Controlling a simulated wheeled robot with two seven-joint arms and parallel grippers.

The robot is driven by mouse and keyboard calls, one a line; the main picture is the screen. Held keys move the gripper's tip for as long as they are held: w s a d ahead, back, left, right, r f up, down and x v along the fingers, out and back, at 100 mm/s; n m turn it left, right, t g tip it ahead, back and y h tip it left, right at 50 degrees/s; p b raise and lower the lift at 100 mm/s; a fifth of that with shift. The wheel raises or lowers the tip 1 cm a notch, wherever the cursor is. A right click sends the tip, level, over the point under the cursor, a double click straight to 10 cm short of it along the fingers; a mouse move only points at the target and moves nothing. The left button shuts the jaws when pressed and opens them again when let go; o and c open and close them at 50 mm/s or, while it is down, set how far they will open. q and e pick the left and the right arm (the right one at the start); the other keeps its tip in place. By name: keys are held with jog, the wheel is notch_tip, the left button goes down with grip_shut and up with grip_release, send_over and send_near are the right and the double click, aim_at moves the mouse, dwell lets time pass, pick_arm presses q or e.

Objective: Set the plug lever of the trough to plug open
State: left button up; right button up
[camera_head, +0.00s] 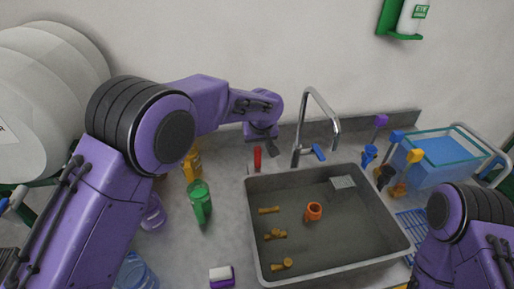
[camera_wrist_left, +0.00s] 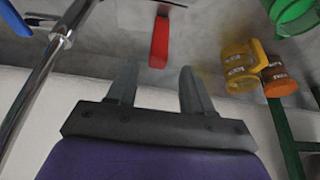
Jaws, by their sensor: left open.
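The trough (camera_head: 253,222) is a grey sink set in the counter, with several orange-brown parts on its floor. The plug lever is likely the small red lever (camera_head: 257,159) on the counter behind the trough's back left corner. In the left wrist view the red lever (camera_wrist_left: 159,42) stands just beyond my left fingertips, roughly between them and not touching. My left gripper (camera_head: 272,149) is just right of the lever in the head view. In the wrist view its two fingers (camera_wrist_left: 158,80) are apart and empty. My right arm shows at the lower right, but its gripper is out of view.
A chrome faucet (camera_head: 318,97) with a blue handle (camera_head: 318,152) stands right of the lever. A green bottle (camera_head: 200,203) and yellow containers (camera_head: 192,164) stand to the left. A clear bin (camera_head: 438,165) of blue liquid is at the right. The wall is close behind.

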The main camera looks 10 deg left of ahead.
aim_at(258, 149)
pick_arm(q)
jog(key=p+x, duration=0.1)
jog(key=x, duration=0.6)
jog(key=shift+w+d+f+p, duration=0.1)
jog(key=shift+w+d+p, duration=0.1)
jog(key=shift+p, duration=0.1)
jog(key=shift+s, duration=0.15)
